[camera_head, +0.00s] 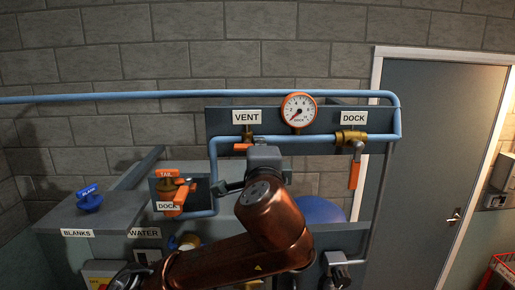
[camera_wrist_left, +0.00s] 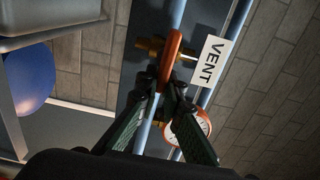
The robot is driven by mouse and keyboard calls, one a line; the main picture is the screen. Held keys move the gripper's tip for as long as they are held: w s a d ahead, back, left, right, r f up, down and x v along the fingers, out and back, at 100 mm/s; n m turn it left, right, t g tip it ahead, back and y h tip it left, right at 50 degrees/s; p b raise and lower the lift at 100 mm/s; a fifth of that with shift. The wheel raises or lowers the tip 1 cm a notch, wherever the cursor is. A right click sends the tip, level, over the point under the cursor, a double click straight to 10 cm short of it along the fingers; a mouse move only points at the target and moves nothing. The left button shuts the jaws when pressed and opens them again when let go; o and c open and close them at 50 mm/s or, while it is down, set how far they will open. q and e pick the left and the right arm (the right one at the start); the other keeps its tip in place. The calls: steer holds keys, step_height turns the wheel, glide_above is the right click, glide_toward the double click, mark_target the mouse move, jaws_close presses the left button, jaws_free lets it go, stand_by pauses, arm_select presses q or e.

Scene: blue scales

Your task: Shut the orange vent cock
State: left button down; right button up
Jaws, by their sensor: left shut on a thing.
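The orange vent cock handle (camera_head: 241,147) shows below the VENT label (camera_head: 247,117) on the blue pipe, partly hidden by my left arm. In the left wrist view the handle (camera_wrist_left: 171,56) lies roughly in line with the pipe, in front of a brass body (camera_wrist_left: 150,46). My left gripper (camera_wrist_left: 165,88) is shut on the near end of the handle. In the head view my left gripper (camera_head: 250,157) is just under the cock, its fingers mostly hidden by my wrist. My right gripper is not in view.
A dial gauge (camera_head: 299,110) sits right of the vent cock. The DOCK valve (camera_head: 351,138) has its orange handle hanging down. Left are TAIL and DOCK orange handles (camera_head: 180,196) and a blue BLANK part (camera_head: 89,199) on the bench. A blue rounded tank (camera_head: 319,210) is behind my arm.

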arm_select(q)
steer(key=shift+f, duration=0.1)
steer(key=c, duration=2.1)
jaws_free()
steer(key=shift+d, duration=0.1)
steer(key=s, duration=0.7)
steer(key=shift+s, duration=0.3)
